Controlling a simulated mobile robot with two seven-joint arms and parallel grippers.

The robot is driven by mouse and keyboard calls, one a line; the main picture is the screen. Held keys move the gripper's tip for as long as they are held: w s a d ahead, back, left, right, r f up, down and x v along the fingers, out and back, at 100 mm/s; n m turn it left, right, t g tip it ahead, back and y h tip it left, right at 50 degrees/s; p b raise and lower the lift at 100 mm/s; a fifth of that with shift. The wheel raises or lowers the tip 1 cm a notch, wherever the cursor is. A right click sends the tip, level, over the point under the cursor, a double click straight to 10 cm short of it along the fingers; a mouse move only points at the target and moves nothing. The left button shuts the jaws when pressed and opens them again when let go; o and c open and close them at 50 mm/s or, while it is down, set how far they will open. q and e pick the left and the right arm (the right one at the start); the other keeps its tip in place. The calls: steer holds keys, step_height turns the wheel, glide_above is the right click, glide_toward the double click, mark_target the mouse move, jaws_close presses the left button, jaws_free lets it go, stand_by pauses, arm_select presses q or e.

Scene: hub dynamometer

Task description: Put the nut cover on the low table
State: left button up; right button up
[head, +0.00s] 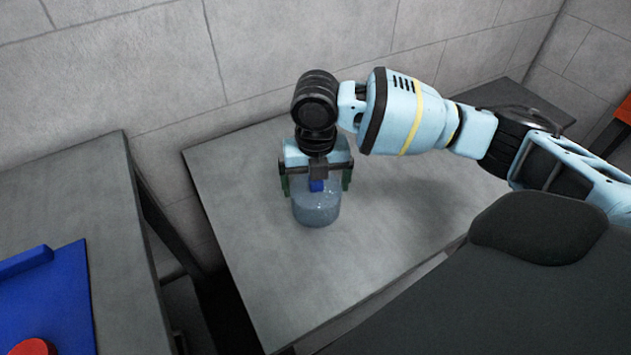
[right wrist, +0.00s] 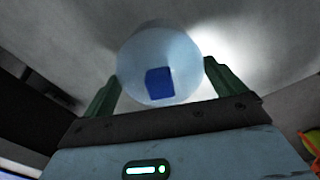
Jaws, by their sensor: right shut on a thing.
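The nut cover (head: 317,212) is a short, translucent grey-blue cylinder with a small blue block on its near face. My right gripper (head: 317,186) points down and is shut on it, with the green fingers at either side. The right wrist view shows the cover (right wrist: 160,50) round and pale, with the blue block, between the fingers (right wrist: 160,85). The cover is over the grey top of the low table (head: 400,225). I cannot tell whether its base touches the surface. My left gripper is not in view.
Another grey table (head: 120,245) stands at left across a dark gap. It carries a blue panel (head: 50,300) and a red round thing (head: 33,347). A block wall (head: 150,70) rises behind. The low table's top around the cover is clear.

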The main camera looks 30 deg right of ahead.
steer(key=shift+f, duration=0.1)
steer(key=o, duration=0.6)
steer(key=shift+o, duration=0.2)
step_height(320, 180, up, 11)
steer(key=shift+f+p, duration=0.1)
steer(key=shift+p, duration=0.8)
steer(key=shift+r, duration=0.7)
